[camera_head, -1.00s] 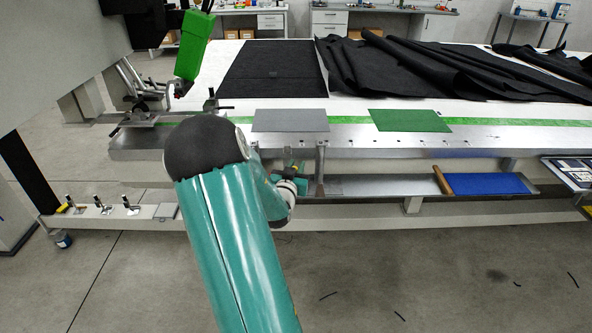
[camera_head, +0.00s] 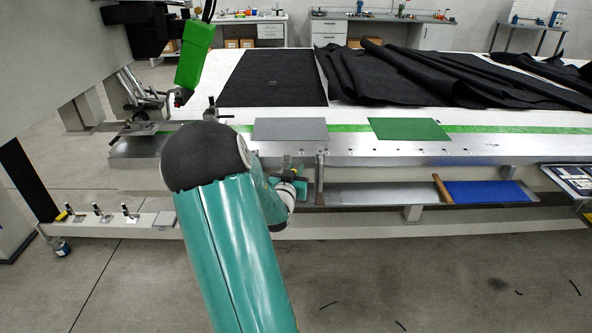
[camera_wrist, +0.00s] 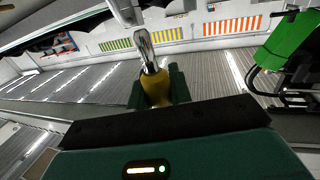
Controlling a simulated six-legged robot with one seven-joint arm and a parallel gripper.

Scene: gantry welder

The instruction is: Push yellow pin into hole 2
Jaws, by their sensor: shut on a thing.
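The yellow pin (camera_wrist: 156,87) has a yellow handle and a shiny metal shaft. In the wrist view its handle is between the green fingers of my gripper (camera_wrist: 158,88), which are shut on it. The metal shaft points away from the gripper, toward the top of the picture. In the head view my gripper (camera_head: 297,177) is low at the front edge of the table rail (camera_head: 400,150), partly hidden behind my arm. Small dark holes show along the rail's front strip. I cannot tell which is hole 2, nor whether the pin touches any hole.
A vertical metal post (camera_head: 319,178) stands just right of my gripper. A green welding head (camera_head: 194,52) hangs at upper left. A grey mat (camera_head: 290,129) and a green mat (camera_head: 410,129) lie on the table. A lower shelf holds a blue sheet (camera_head: 490,191). Open floor lies in front.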

